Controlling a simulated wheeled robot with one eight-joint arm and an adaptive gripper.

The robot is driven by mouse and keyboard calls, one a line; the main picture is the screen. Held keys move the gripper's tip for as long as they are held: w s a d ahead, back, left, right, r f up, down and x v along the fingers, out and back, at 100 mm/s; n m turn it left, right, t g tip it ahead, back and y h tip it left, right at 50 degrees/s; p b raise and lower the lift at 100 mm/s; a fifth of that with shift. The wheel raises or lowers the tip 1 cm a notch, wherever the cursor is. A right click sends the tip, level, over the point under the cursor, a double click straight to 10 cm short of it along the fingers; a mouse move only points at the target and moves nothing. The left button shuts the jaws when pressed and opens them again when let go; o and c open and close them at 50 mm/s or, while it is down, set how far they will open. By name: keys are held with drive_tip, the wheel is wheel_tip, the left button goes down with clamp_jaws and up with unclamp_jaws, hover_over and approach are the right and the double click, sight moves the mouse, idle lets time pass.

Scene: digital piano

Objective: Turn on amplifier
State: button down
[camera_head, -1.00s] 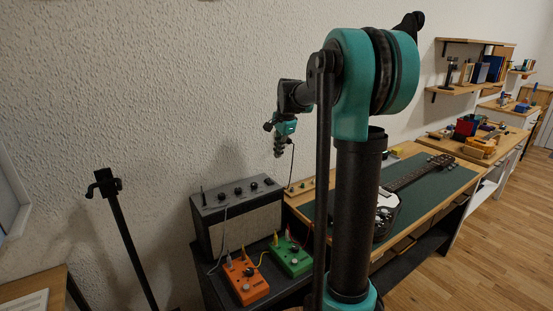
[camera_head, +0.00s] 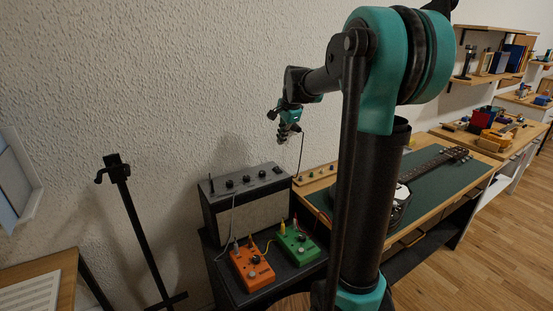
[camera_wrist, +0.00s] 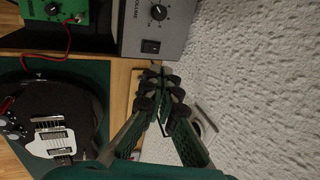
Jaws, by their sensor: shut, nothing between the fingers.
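The amplifier (camera_head: 243,211) is a grey box with a row of dark knobs on top, standing against the wall on a dark stand. In the wrist view its grey top panel (camera_wrist: 181,38) shows a "VOLUME" knob (camera_wrist: 158,12) and a black rocker switch (camera_wrist: 151,46). My gripper (camera_head: 284,138) is above the amplifier's right end in the head view. In the wrist view its fingertips (camera_wrist: 160,82) are closed together, empty, and appear just below the switch in the picture. I cannot tell the switch's position.
An orange pedal (camera_head: 252,268) and a green pedal (camera_head: 298,246) with cables sit in front of the amplifier. A guitar (camera_wrist: 50,118) lies on a green mat (camera_head: 428,187) to the right. A black stand (camera_head: 140,232) is at left. The textured wall is close behind.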

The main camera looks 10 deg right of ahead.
sight(274, 169)
drive_tip(key=x, duration=1.4)
drive_tip(key=shift+w+a+f+g, duration=0.15)
drive_tip(key=shift+w+f+g, duration=0.2)
drive_tip(key=shift+g, duration=0.15)
drive_tip(key=shift+s, duration=0.1)
